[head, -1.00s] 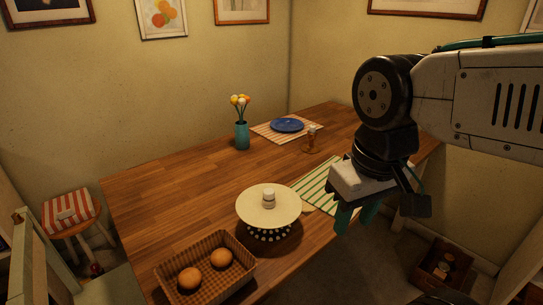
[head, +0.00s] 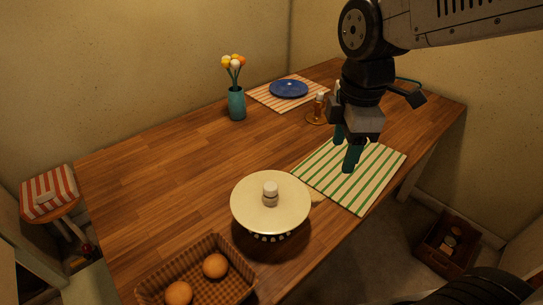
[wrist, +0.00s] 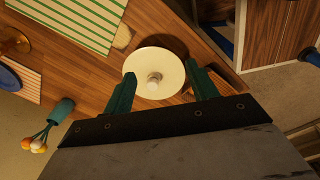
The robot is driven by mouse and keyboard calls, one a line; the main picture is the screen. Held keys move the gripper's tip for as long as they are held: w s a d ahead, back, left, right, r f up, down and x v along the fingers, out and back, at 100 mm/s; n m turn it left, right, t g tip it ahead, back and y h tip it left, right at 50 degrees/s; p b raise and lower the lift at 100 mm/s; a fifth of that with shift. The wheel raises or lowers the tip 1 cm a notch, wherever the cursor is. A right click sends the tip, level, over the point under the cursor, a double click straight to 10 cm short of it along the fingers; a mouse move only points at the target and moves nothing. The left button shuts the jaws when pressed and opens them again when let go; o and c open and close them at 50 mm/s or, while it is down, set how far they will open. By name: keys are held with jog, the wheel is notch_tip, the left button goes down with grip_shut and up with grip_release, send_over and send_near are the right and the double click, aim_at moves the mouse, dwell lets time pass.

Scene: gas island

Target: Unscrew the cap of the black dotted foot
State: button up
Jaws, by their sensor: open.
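A round cream plate (head: 248,213) rests on a black foot with white dots (head: 268,237) near the table's front edge. A small white cap (head: 270,188) stands upright at the plate's centre. In the wrist view the cap (wrist: 154,78) and plate (wrist: 160,62) appear beyond my fingers; the dotted foot is hidden there. My gripper (head: 345,152) has green fingers pointing down above the striped mat, right of and apart from the plate. In the wrist view my gripper (wrist: 161,80) is open and empty, its fingers widely spaced.
A wicker basket with two brown eggs (head: 215,265) stands at the front left. A teal vase with flowers (head: 237,103), a blue plate (head: 288,89) and a small amber item (head: 318,108) are farther back. A green-striped mat (head: 375,185) lies on the right; the table's left middle is clear.

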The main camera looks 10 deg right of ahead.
jog(key=w+a+f+n, duration=0.3)
jog(key=w+a+n, duration=0.1)
jog(key=a+n, duration=0.25)
jog(key=n, duration=0.9)
send_over(270, 186)
jog(key=shift+g, duration=0.3)
jog(key=f, duration=0.5)
jog(key=shift+d+f, duration=0.1)
jog(key=shift+d, duration=0.15)
jog(key=shift+w+a+f+n, duration=0.1)
jog(key=shift+a+f+n, duration=0.15)
jog(key=shift+n, duration=0.1)
jog(key=shift+f, duration=0.4)
notch_tip(270, 186, down, 7)
jog(key=shift+r, duration=0.1)
jog(key=c, duration=1.1)
